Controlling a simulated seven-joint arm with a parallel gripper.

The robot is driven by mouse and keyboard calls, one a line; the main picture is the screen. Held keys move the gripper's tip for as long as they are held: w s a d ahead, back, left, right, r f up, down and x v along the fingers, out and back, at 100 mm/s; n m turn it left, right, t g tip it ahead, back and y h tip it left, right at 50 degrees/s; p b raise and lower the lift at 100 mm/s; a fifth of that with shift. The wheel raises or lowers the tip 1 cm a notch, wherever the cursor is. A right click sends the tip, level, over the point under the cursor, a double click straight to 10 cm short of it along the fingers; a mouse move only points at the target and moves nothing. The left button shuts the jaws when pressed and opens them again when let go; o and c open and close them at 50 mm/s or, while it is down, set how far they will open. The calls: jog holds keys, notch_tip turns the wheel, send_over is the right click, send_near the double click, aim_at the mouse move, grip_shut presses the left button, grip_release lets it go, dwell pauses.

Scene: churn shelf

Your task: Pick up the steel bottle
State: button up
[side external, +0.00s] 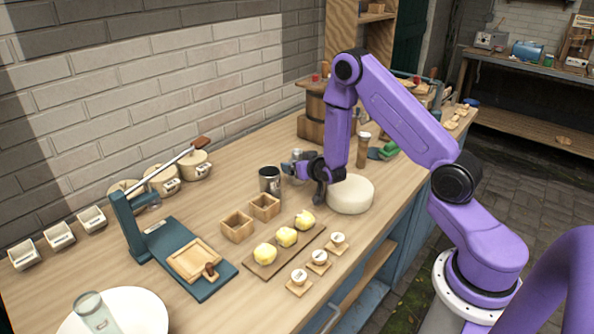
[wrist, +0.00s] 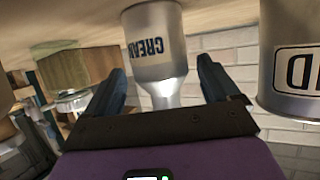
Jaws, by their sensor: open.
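In the wrist view, which looks upside down, a steel bottle (wrist: 156,48) with a narrow neck carries a label reading "CREAM". My gripper (wrist: 160,85) is open, with one finger on each side of the bottle's neck and shoulder. Gaps show beside the bottle, and I cannot tell whether either finger touches it. In the side view my gripper (side external: 297,168) is low over the bench, and the bottle is mostly hidden behind it.
A steel canister (side external: 270,181) stands close left of my gripper; a labelled steel container (wrist: 292,75) is close in the wrist view. A round pale block (side external: 350,194) is close right. Two wooden boxes (side external: 238,227) and a board with yellow lumps (side external: 266,254) lie in front.

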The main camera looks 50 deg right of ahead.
jog(key=shift+x, duration=1.85)
jog(key=shift+a, duration=0.1)
jog(key=c, duration=1.3)
jog(key=shift+o, duration=0.2)
jog(key=shift+r, duration=0.15)
